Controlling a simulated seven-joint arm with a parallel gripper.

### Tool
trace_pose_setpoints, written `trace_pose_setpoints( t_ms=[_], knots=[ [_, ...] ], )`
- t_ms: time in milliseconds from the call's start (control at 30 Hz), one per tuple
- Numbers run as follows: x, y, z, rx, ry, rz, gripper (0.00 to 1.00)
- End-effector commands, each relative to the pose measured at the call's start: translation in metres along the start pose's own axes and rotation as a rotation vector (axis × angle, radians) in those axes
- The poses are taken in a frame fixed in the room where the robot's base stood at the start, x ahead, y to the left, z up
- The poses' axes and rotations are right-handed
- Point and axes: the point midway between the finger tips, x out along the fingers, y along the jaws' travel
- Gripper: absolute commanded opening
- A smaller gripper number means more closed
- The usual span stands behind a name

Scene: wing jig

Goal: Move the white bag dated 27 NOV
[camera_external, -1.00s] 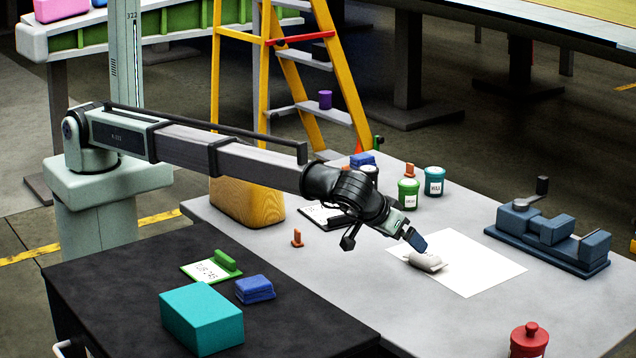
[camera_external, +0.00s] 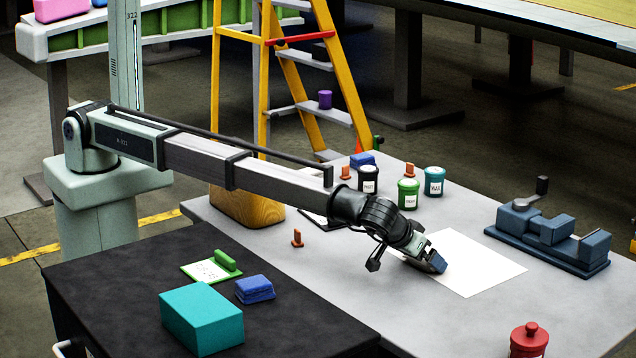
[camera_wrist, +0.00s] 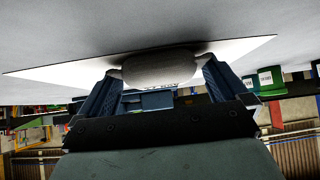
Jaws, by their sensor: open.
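The white bag (camera_wrist: 160,66) shows as a pale rounded lump between my two fingers in the wrist view. Dark marks on its lower edge there are too cut off to read a date. In the external view my gripper hides the bag. My gripper (camera_external: 438,264) is low over the left part of the white sheet (camera_external: 482,270), tilted downward. It also shows in the wrist view (camera_wrist: 160,72), open, with one blue-grey finger on each side of the bag. I cannot tell whether either finger touches it.
A blue vise (camera_external: 550,240) stands on the grey table to the right. Green (camera_external: 408,194) and teal (camera_external: 434,181) labelled jars stand behind the sheet. A red lidded pot (camera_external: 529,341) is at the front right. The table between sheet and pot is clear.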

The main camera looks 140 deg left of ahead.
Motion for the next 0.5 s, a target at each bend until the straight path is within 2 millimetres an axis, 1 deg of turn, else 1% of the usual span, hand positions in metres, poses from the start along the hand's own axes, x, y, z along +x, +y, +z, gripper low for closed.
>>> trace_pose_setpoints(
  t_ms=[167, 500],
  knots=[
    [0.0000, 0.0000, 0.0000, 0.000, 0.000, 0.000, 1.00],
    [-0.0001, -0.0001, 0.0000, 0.000, 0.000, 0.000, 0.68]
  ],
)
